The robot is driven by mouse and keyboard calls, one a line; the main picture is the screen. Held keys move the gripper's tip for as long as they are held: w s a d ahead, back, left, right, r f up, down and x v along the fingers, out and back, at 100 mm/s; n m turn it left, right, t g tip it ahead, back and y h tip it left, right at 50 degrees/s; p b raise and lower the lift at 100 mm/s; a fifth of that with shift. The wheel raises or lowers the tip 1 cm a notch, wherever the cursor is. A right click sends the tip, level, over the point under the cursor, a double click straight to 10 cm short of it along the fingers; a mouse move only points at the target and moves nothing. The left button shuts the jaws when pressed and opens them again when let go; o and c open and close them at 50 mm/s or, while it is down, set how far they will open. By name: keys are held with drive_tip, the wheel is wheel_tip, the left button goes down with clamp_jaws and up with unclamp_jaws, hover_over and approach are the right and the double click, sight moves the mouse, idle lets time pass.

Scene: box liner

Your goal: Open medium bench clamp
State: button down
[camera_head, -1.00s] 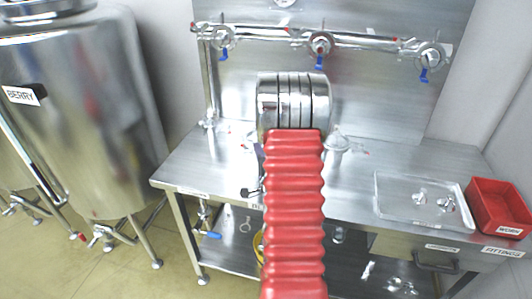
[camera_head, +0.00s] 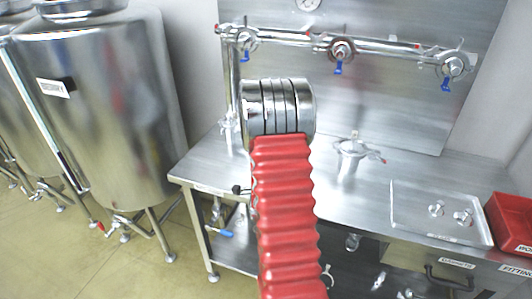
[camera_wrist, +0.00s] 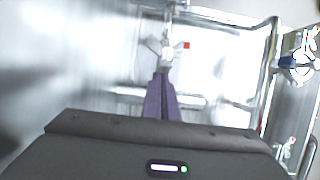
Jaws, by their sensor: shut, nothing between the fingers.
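A metal clamp (camera_head: 357,146) with a red-tipped handle sits on top of a short upright pipe on the steel bench (camera_head: 345,196). It stands to the right of my red-sleeved arm in the head view. In the wrist view the clamp (camera_wrist: 168,50) shows just beyond my fingertips, its red tip to the right. My gripper (camera_wrist: 163,78) has purple fingers held together and empty, pointing at the clamp. I cannot tell whether they touch it. In the head view my arm hides the gripper.
A pipe manifold (camera_head: 385,50) with blue-handled valves runs along the steel back panel. A large steel tank (camera_head: 100,110) stands at left. The bench around the clamp is clear.

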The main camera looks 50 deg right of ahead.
drive_tip(key=shift+w+a+r+t, duration=0.15)
drive_tip(key=shift+w+a, duration=0.1)
drive_tip(key=shift+w, duration=0.2)
drive_tip(key=shift+w+a+r+t, duration=0.15)
drive_tip(key=shift+w+a, duration=0.1)
drive_tip(key=shift+w, duration=0.2)
drive_tip(key=shift+s+d+f, duration=0.25)
drive_tip(key=shift+s, duration=0.15)
drive_tip(key=s, duration=0.2)
drive_tip(key=s+d, duration=0.1)
drive_tip(key=shift+s+d+f, duration=0.1)
drive_tip(key=shift+s+d, duration=0.05)
drive_tip(key=shift+s, duration=0.25)
drive_tip(key=v, duration=0.6)
drive_tip(key=w+a+v, duration=0.1)
drive_tip(key=v, duration=0.3)
drive_tip(key=shift+a, duration=0.1)
